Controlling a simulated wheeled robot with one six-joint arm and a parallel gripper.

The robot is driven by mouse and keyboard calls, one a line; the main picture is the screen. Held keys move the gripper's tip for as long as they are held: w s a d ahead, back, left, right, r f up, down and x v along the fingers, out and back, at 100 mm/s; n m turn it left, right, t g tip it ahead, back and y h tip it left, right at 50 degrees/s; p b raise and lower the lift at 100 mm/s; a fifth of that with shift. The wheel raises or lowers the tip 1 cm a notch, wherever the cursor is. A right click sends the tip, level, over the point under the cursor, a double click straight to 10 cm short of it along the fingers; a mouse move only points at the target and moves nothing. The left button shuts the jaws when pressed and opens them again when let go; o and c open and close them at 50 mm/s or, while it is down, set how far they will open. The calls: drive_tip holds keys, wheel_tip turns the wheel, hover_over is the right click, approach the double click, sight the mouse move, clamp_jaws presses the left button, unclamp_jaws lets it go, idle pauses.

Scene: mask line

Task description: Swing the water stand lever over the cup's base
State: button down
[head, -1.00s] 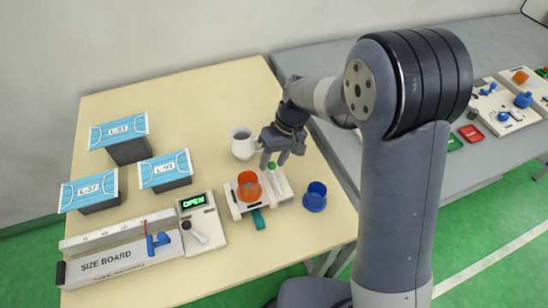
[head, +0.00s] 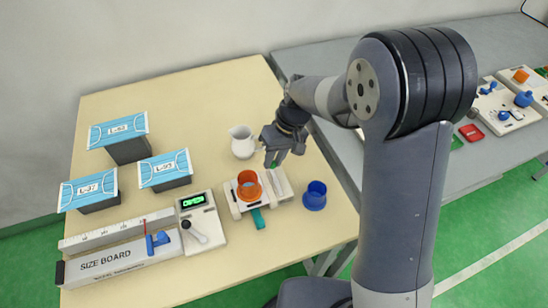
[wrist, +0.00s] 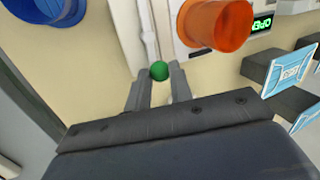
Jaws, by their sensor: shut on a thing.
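The water stand (head: 235,207) is a pale base on the tan table, with an orange cup (head: 249,187) on its left part. The orange cup also shows in the wrist view (wrist: 216,24). The lever's green ball knob (wrist: 158,70) sits at the stand's far right side, beside the cup and not over it. My gripper (head: 274,162) reaches down from behind the stand. In the wrist view its two fingers (wrist: 159,80) are shut on the green knob. The fingers mostly hide the knob in the head view.
A blue cup (head: 315,197) stands right of the stand, and a white jug (head: 242,142) behind it. A display (head: 193,201) reading OPEN, a size board (head: 120,258) and several blue mask packs on dark blocks (head: 165,170) are left. A teal tab (head: 258,218) sticks out in front.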

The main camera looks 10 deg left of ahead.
drive_tip(key=m, duration=0.1)
drive_tip(key=d+m+t+b, duration=0.1)
drive_tip(key=m, duration=0.1)
drive_tip(key=m+y+b, duration=0.1)
drive_tip(key=m, duration=0.1)
drive_tip(key=shift+d+t, duration=0.3)
drive_tip(key=shift+d, duration=0.05)
drive_tip(key=shift+s+d+r+m+t+h+p, duration=0.1)
drive_tip(key=shift+s+d+m+t+h+p, duration=0.45)
drive_tip(key=shift+m, duration=1.5)
drive_tip(key=shift+s+d+m+t+y+p, duration=0.15)
drive_tip(key=shift+d+m+t+p, duration=0.25)
drive_tip(key=shift+m+t+p, duration=1.05)
drive_tip(key=shift+s+d+r+m+g+h+p, duration=0.1)
drive_tip(key=shift+s+d+m+h+p, duration=0.3)
drive_tip(key=shift+m, duration=2.2)
drive_tip(key=shift+f+m, duration=0.15)
drive_tip(key=shift+m, duration=0.15)
drive_tip(key=c, duration=1.3)
unclamp_jaws()
drive_tip(key=shift+s+d, duration=0.1)
drive_tip(key=v, duration=1)
drive_tip(key=shift+s+d+r, duration=0.1)
drive_tip(key=shift+r, duration=0.3)
